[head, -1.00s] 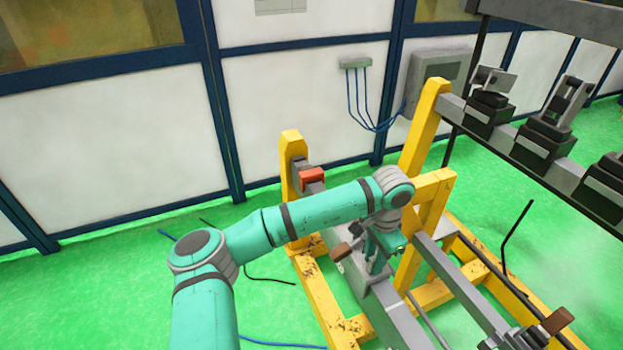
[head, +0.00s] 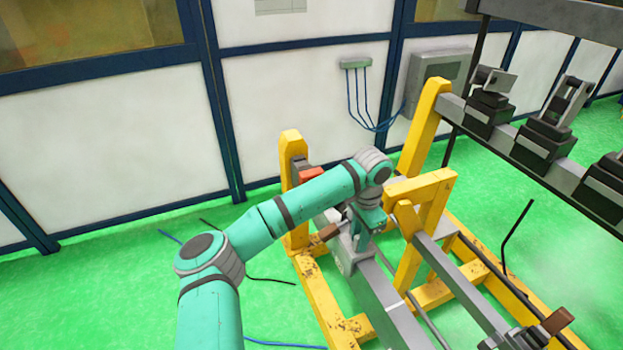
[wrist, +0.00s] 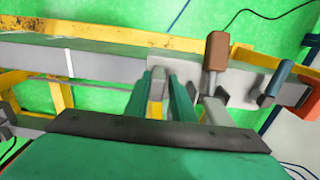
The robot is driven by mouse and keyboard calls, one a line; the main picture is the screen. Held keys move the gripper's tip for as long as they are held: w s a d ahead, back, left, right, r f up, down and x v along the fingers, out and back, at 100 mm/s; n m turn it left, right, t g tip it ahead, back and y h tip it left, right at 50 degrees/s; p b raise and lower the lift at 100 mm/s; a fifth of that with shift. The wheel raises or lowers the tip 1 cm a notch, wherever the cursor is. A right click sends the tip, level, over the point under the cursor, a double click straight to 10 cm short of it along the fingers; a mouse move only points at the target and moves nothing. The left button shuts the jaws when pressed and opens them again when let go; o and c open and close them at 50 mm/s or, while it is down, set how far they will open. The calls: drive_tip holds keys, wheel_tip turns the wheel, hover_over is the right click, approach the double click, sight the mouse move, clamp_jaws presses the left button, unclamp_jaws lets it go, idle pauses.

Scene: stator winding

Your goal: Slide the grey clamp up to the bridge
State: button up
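The grey clamp (head: 346,258) with a brown handle (head: 329,232) sits on the long grey rail (head: 392,308) in the head view. Its brown handle also shows upright in the wrist view (wrist: 216,52), with a grey plate (wrist: 240,88) beside it. My gripper (head: 361,244) is down at the rail, close beside the clamp. In the wrist view its green fingers (wrist: 163,98) are a little apart, left of the brown handle. Whether they grip part of the clamp or only touch it is unclear. I cannot tell for certain which part is the bridge.
An orange-red block (head: 311,174) is at the rail's far end, by a yellow post (head: 291,142). A yellow frame (head: 433,192) stands close to the right of my gripper. A higher beam with black clamps (head: 545,140) is farther right. Green floor (head: 120,290) is open left.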

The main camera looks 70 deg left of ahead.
drive_tip(key=shift+a, duration=0.1)
approach(339, 219)
drive_tip(key=shift+d+f, duration=0.15)
drive_tip(key=shift+f, duration=1.2)
drive_tip(key=shift+d+f, duration=0.15)
drive_tip(key=shift+f, duration=1.2)
drive_tip(key=shift+s+a, duration=0.15)
drive_tip(key=shift+a, duration=0.1)
drive_tip(key=shift+a, duration=0.25)
drive_tip(key=shift+d, duration=0.3)
drive_tip(key=shift+o, duration=0.3)
drive_tip(key=shift+o, duration=1.1)
drive_tip(key=shift+w, duration=0.2)
